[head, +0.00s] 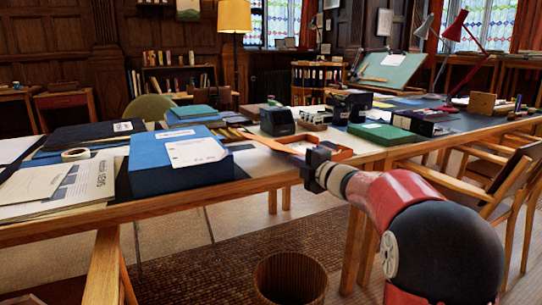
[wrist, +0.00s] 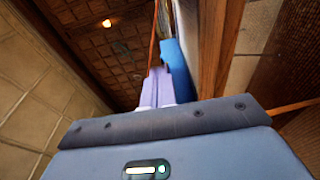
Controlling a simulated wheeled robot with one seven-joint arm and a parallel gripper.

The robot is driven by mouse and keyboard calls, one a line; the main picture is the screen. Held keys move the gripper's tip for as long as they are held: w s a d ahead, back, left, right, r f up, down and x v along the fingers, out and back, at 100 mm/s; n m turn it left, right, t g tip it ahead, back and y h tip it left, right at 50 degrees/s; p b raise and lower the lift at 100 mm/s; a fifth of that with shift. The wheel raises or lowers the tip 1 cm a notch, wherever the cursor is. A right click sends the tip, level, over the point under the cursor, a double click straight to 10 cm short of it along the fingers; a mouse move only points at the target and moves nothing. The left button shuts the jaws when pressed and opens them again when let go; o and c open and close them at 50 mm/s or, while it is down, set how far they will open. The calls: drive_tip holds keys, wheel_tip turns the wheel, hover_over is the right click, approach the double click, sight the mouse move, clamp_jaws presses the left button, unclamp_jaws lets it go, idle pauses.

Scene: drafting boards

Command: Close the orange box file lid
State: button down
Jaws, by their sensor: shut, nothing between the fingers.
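The orange box file (head: 341,154) shows only as orange strips around my gripper (head: 308,160) near the front table edge. One strip runs left of the gripper and a short one lies right of it. My gripper and arm hide much of the file, so I cannot tell how far its lid is open. In the wrist view, my gripper (wrist: 157,80) has its pale fingers together and empty. A thin orange edge (wrist: 153,45) shows beyond the fingertips, and another shows at the right. I cannot tell whether the gripper touches the file.
A blue box file (head: 180,166) with a white label stands left of my gripper. A dark device (head: 277,121) and a green box (head: 380,133) sit behind. A wastebasket (head: 290,279) stands on the floor below. Wooden chairs (head: 505,178) stand at right.

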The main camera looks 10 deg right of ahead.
drive_tip(key=shift+w+d+r+p, duration=0.1)
drive_tip(key=shift+d+r+p, duration=0.1)
drive_tip(key=shift+r+p, duration=0.4)
drive_tip(key=shift+r, duration=0.1)
drive_tip(key=shift+w+a+r+p, duration=0.1)
drive_tip(key=shift+w+r+p, duration=0.8)
drive_tip(key=shift+w, duration=0.2)
drive_tip(key=shift+w+d+r+p, duration=0.3)
drive_tip(key=shift+w+r+p, duration=0.45)
drive_tip(key=shift+p, duration=0.4)
